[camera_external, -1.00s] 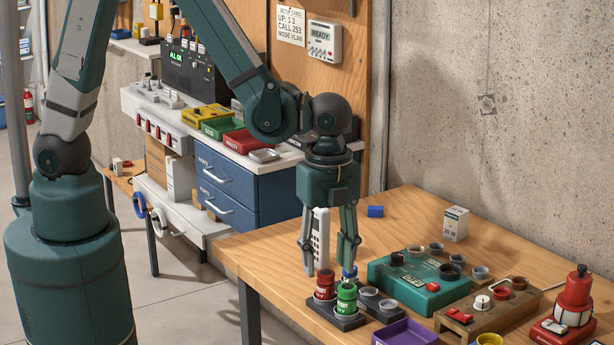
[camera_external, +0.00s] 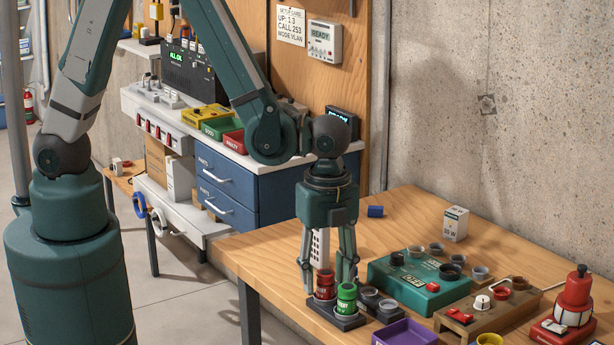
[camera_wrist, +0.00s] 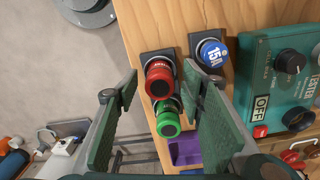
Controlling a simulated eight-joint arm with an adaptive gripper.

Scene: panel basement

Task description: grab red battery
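The red battery (camera_external: 325,284) stands upright in a dark holder (camera_external: 350,323) near the table's front edge. In the wrist view the red battery (camera_wrist: 159,82) lies between my open fingers, nearer the right one. My gripper (camera_external: 328,288) points down with its fingers on either side of the battery; I cannot tell whether either touches it. The green battery (camera_external: 346,299) stands beside it in the same holder, and it shows just below the red one in the wrist view (camera_wrist: 168,120). A blue battery (camera_wrist: 211,51) stands in a neighbouring holder, mostly hidden in the external view.
The green tester box (camera_external: 419,282) stands to the right, close to the holders. A purple tray (camera_external: 405,333) lies at the front. A wooden block with cups (camera_external: 488,308) and a red lamp-like device (camera_external: 573,298) stand farther right. The table's back left is mostly clear.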

